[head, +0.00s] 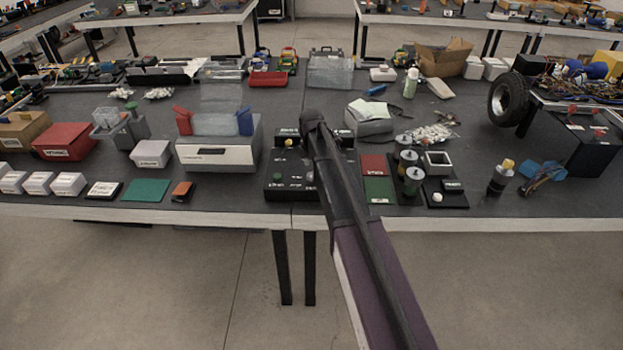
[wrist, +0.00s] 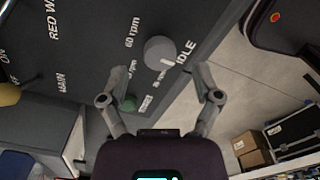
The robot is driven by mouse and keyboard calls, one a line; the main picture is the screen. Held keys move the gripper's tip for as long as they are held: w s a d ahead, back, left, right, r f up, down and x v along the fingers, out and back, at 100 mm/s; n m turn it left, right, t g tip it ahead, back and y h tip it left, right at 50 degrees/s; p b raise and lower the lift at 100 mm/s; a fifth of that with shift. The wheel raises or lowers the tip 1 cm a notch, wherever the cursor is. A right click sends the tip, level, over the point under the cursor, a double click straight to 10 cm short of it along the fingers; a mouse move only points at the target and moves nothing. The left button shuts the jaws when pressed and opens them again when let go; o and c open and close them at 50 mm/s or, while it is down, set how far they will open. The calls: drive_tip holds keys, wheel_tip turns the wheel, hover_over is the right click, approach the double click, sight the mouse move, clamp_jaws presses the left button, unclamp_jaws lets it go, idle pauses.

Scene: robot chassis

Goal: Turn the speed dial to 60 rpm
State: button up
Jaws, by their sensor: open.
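The speed dial (wrist: 159,52) is a round grey knob on a dark panel in the wrist view. A short white mark on it points to the lower right, near the IDLE label (wrist: 186,52). The 60 rpm label (wrist: 132,32) lies to the upper left of the knob. Other rpm labels below it are partly hidden or blurred. My gripper (wrist: 157,82) is open, its fingers on either side below the knob, with nothing between the tips. I cannot tell whether it touches. In the head view my arm covers part of the black control box (head: 290,190), and the dial is not visible there.
In the head view a white machine (head: 215,155) stands left of the box. Red and green pads (head: 378,190) lie to its right.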

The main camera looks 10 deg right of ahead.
sight(311, 177)
drive_tip(key=shift+f+b, duration=0.95)
drive_tip(key=shift+f, duration=0.3)
drive_tip(key=shift+c, duration=0.2)
clamp_jaws()
